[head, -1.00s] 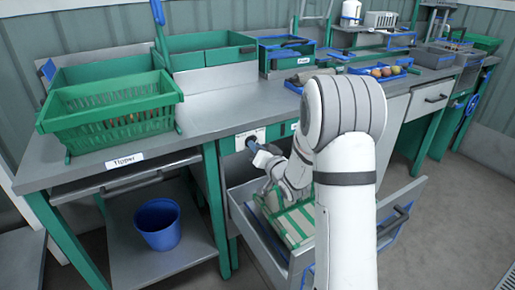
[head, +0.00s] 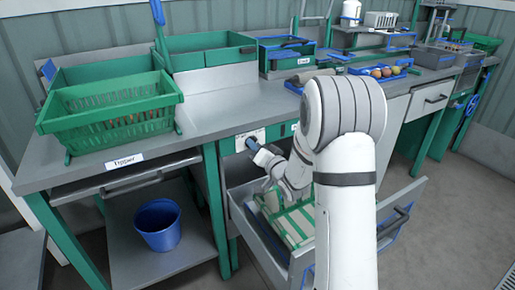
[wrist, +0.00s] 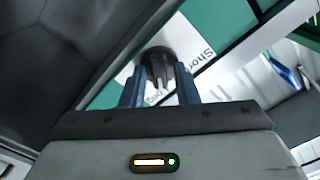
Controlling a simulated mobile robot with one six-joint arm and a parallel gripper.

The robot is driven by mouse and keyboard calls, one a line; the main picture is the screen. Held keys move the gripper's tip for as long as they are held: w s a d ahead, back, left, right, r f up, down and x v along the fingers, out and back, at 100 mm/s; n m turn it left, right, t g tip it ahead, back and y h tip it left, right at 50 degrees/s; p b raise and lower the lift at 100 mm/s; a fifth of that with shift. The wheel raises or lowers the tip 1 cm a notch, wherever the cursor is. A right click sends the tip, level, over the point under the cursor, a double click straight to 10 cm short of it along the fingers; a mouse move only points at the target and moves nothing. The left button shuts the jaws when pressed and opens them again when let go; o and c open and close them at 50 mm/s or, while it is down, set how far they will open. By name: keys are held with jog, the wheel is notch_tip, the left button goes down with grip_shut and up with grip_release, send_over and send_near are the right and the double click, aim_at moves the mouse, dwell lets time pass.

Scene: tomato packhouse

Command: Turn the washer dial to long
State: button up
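The washer dial (wrist: 158,60) is a dark round knob on a white label plate. In the wrist view "Short" is printed to its right, and part of another word, ending like "ong", shows below it. My gripper (wrist: 160,80) has its two blue-grey fingers closed on either side of the dial. In the head view my gripper (head: 257,149) is at the white plate (head: 244,139) on the green front panel below the worktop. The fingers hide part of the dial, and I cannot tell exactly where it points.
An open drawer (head: 265,243) with green-edged contents lies just below my arm. A green basket (head: 110,115) stands on the worktop at left. A blue bucket (head: 158,224) sits on the lower shelf. Floor at right is clear.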

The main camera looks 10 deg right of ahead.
jog(key=shift+o, duration=0.8)
jog(key=shift+f, duration=0.1)
jog(key=v, duration=0.8)
jog(key=shift+p, duration=0.35)
